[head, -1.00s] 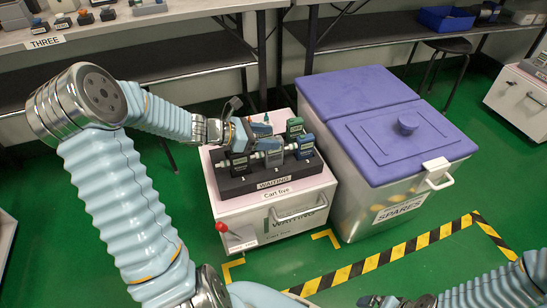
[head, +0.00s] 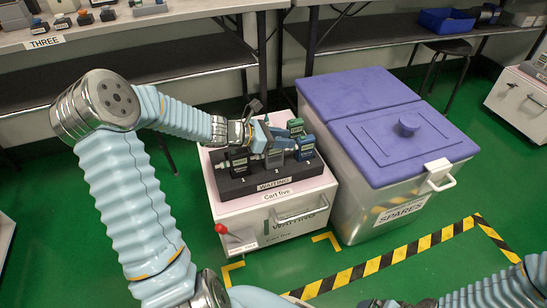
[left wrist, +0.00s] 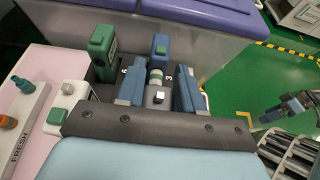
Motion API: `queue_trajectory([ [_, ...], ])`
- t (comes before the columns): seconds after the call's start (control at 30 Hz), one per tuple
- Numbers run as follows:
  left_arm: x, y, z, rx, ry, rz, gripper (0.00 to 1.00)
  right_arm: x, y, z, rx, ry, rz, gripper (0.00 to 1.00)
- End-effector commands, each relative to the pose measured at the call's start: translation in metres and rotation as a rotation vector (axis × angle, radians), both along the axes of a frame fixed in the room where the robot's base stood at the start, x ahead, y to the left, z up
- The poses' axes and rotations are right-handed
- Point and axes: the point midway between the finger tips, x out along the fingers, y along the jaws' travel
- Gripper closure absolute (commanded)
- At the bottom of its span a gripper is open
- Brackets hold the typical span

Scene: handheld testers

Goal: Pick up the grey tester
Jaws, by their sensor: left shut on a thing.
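The grey tester (head: 274,157) stands upright in the black rack (head: 262,183) on cart five, between a dark tester (head: 238,160) and a blue tester (head: 305,147). My left gripper (head: 268,137) is over the rack.
A green tester (head: 295,127) stands at the rack's back right. In the wrist view a light box with a green button (left wrist: 68,120) and a tray marked FRESH (left wrist: 35,125) are at left. The purple-lidded spares bin (head: 390,135) stands close right of the cart.

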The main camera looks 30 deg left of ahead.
Motion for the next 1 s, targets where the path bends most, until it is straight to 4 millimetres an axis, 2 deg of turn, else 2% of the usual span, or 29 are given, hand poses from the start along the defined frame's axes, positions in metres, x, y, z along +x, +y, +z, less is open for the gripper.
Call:
queue_trajectory([
  [0.07, 0.0, 0.0, 0.0, 0.0, 0.0, 0.0, 1.0, 0.0, 0.0, 0.0, 0.0, 0.0, 0.0, 0.0],
  [0.4, 0.0, 0.0, 0.001, 0.0, 0.0, 0.0, 1.0, 0.0, 0.0, 0.0, 0.0, 0.0, 0.0, 0.0],
  [0.57, 0.0, 0.0, 0.009, 0.002, -0.002, -0.001, 1.0, 0.0, 0.0, 0.003, 0.0, 0.0, 0.0, 0.0],
  [0.77, 0.0, 0.0, 0.039, 0.005, -0.004, 0.0, 1.0, 0.0, -0.001, 0.012, -0.002, -0.002, -0.002, 0.0],
  [1.0, 0.0, 0.0, 0.092, 0.005, -0.005, -0.001, 1.0, 0.001, -0.002, 0.026, -0.006, -0.004, -0.004, 0.0],
])
